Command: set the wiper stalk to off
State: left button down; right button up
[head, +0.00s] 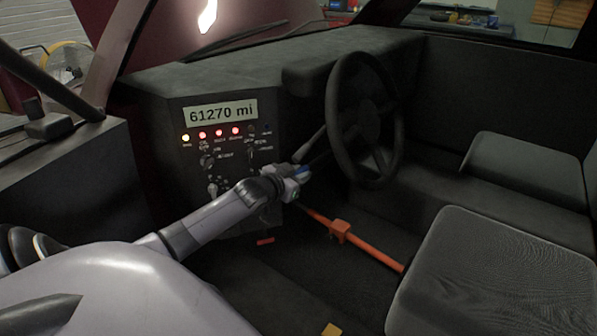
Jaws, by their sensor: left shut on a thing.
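The wiper stalk (312,143) is a thin dark lever beside the steering column, slanting down and left from the steering wheel (352,118). My left gripper (298,170) is at the stalk's lower end, left of the wheel, and is shut on it. The fingers and the stalk's tip are small and dark, so the exact contact is hard to see. Any setting marks on the stalk cannot be read. My right gripper is not in view.
The dash panel (222,150) with lit lamps, knobs and a "61270 mi" display (221,112) stands left of the wheel. An orange bar (340,232) crosses the floor below my gripper. Grey seats (500,265) are at the right. A small red piece (265,241) lies low by the panel.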

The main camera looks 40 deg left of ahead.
pick_arm(q)
jog(key=shift+r, duration=0.3)
jog(key=c, duration=1)
grip_release()
jog(key=shift+f, duration=0.1)
jog(key=shift+s+d, duration=0.1)
jog(key=shift+s, duration=0.1)
jog(key=shift+p+v, duration=0.5)
jog(key=shift+v, duration=2.85)
